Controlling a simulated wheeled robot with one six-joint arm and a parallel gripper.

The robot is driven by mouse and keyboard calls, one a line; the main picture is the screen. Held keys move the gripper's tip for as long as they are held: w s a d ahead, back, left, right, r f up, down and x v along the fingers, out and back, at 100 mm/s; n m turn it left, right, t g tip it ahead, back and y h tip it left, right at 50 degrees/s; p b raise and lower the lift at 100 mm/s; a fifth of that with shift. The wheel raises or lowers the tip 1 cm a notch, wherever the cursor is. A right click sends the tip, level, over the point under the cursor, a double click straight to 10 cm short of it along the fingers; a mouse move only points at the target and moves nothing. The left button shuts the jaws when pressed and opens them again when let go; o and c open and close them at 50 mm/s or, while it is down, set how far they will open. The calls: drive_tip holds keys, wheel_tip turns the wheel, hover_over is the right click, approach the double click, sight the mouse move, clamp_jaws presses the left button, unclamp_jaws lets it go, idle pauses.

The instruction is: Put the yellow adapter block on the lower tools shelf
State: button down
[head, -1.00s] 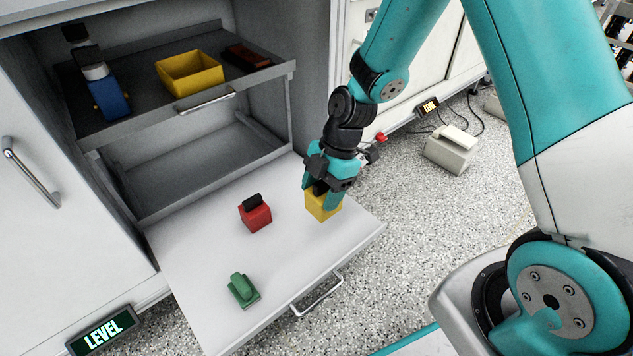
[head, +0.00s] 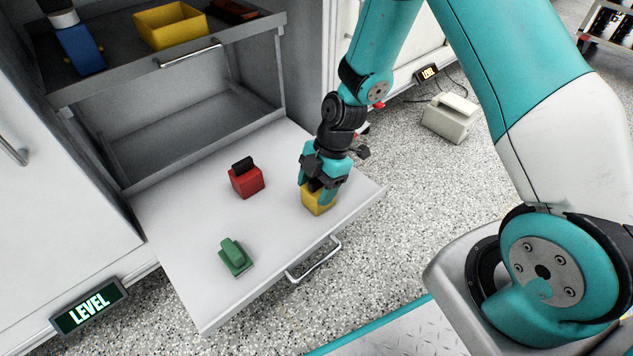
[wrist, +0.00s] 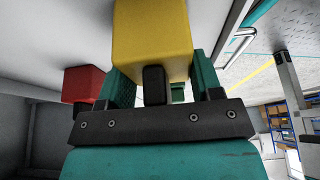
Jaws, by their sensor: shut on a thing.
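The yellow adapter block (head: 318,201) is in my gripper (head: 322,184), over the right part of a pulled-out white shelf (head: 200,290). My gripper is shut on it from above. I cannot tell whether the block's underside touches the shelf. In the wrist view the yellow block (wrist: 152,35) fills the top middle, with its black grip (wrist: 155,84) between the teal fingers of my gripper (wrist: 160,75).
A red block (head: 247,182) and a green block (head: 235,257) stand on the white shelf, left of my gripper. A grey tray (head: 170,68) above carries a yellow bin (head: 170,25) and a blue item (head: 79,48). The shelf's front handle (head: 315,262) sticks out.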

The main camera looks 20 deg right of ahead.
drive_tip(key=shift+c, duration=1.4)
unclamp_jaws()
drive_tip(key=p+v, duration=0.6)
drive_tip(key=v, duration=0.6)
drive_tip(key=s+a+r+m, duration=0.3)
drive_tip(key=r, duration=0.4)
drive_tip(key=s+a+r+m, duration=0.3)
drive_tip(key=r, duration=0.4)
drive_tip(key=s+a+r+m, duration=0.1)
drive_tip(key=s+r+m, duration=0.3)
drive_tip(key=s, duration=0.3)
drive_tip(key=s+a+r+m+t, duration=0.1)
drive_tip(key=s+r+m, duration=0.3)
drive_tip(key=s+r, duration=0.1)
drive_tip(key=shift+s+r+m, duration=0.25)
drive_tip(key=shift+s+m, duration=0.05)
drive_tip(key=shift+s, duration=0.6)
drive_tip(key=shift+a, duration=0.15)
